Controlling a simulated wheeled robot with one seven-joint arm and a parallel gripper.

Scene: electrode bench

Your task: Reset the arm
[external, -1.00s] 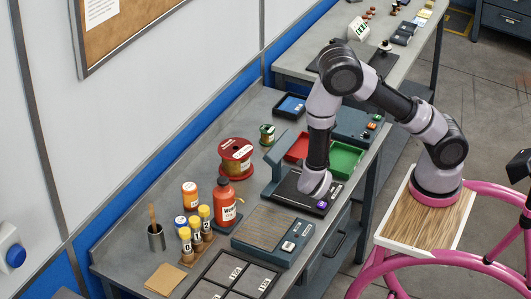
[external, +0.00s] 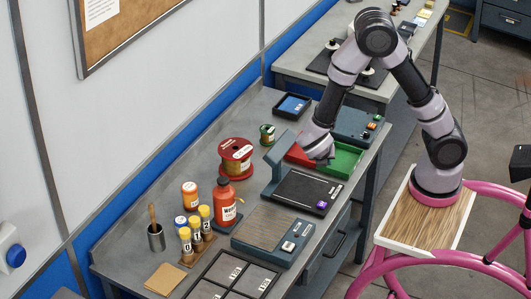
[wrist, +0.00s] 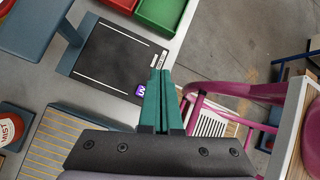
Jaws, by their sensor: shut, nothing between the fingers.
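My gripper (wrist: 160,75) shows in the wrist view with its two green fingers pressed together and nothing between them. In the external view my gripper end (external: 324,160) hangs in the air above the bench, near the red and green trays. The fingertips are too small to make out there. Below it is the black pad (external: 308,188) of a device with a grey upright arm. A small purple tag (external: 322,205) sits at the pad's corner, and the pad (wrist: 115,60) also shows in the wrist view with nothing on it.
The red tray (external: 297,155) and green tray (external: 345,160) stand behind the pad. A ribbed plate device (external: 262,228), an orange bottle (external: 224,205), a red spool (external: 236,155) and several yellow-capped vials (external: 204,214) stand to the left. Framed black panels (external: 235,272) lie in front.

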